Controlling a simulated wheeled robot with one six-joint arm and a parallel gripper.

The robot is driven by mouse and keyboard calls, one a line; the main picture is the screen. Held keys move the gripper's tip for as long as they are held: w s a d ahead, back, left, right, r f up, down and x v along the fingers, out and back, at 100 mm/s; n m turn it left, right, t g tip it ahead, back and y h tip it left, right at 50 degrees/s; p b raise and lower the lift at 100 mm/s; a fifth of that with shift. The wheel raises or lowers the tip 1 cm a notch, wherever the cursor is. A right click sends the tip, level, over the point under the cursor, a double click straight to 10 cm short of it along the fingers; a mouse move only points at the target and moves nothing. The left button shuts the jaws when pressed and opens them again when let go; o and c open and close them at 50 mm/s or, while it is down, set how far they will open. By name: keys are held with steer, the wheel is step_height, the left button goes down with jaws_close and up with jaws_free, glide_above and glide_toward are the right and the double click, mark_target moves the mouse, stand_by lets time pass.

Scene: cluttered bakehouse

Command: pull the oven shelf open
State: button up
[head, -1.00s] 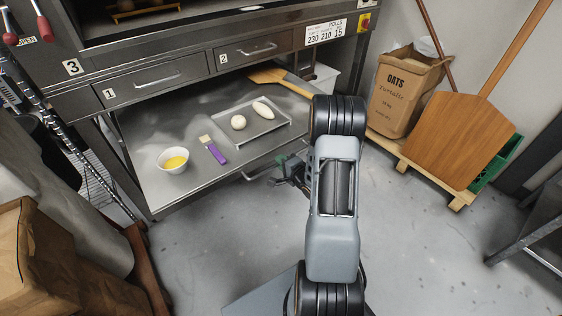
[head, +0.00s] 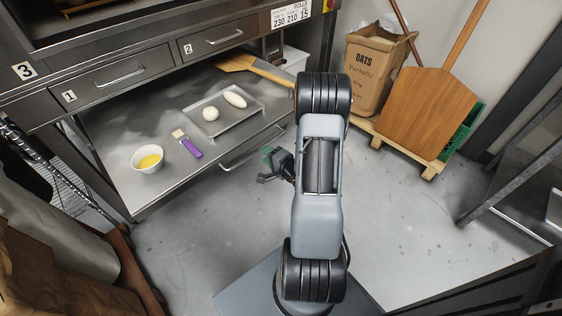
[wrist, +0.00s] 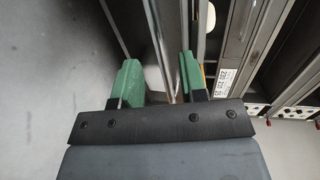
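The oven shelf (head: 120,183) is a grey steel sheet, standing out from below the drawers in the head view. A thin bar handle (head: 248,151) runs along its front edge. My gripper (head: 268,160) is at the right part of that edge, close to the handle, partly covered by my arm. In the wrist view, the two green fingers (wrist: 160,78) are apart, and a slim metal bar (wrist: 158,45) runs through the gap between them. The fingers are not seen closed on it. Whether either one touches it I cannot tell.
On the shelf are a bowl of yellow liquid (head: 147,166), a purple-handled brush (head: 191,149), a tray (head: 236,124) with two dough pieces and a wooden peel (head: 236,63). An oats sack (head: 372,75) and wooden board (head: 428,115) stand right. Floor (head: 400,215) before them is clear.

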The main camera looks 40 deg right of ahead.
steer(key=a+p+v, duration=0.1)
steer(key=v, duration=0.7)
steer(key=shift+s+d, duration=0.15)
steer(key=shift+d, duration=0.3)
